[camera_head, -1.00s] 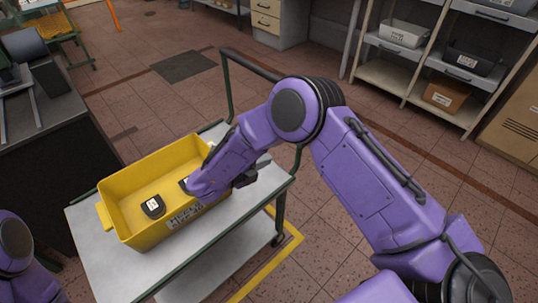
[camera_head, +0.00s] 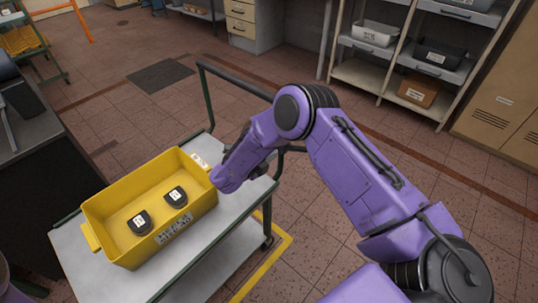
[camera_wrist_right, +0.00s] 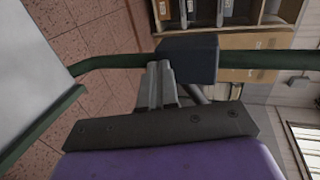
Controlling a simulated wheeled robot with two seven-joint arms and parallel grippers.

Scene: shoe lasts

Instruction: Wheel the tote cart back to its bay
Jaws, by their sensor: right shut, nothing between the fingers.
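The tote cart (camera_head: 232,218) has a grey top and green frame. It stands at the left of the head view, with a yellow tote (camera_head: 92,212) on it. Two black items with white labels, one at the front (camera_head: 139,223) and one behind (camera_head: 177,197), lie in the tote. The green tube handle (camera_head: 206,100) rises at the cart's far end. In the right wrist view, my right gripper (camera_wrist_right: 162,72) is shut and empty beside the dark block (camera_wrist_right: 189,60) on a green tube; contact cannot be told. My left gripper is out of view.
Yellow floor tape (camera_head: 283,248) runs beside the cart's right side. A dark bench (camera_head: 60,185) stands close on the left. Shelves with bins (camera_head: 428,80) and a tan cabinet (camera_head: 500,105) stand at the back right. Open tiled floor (camera_head: 325,215) lies right of the cart.

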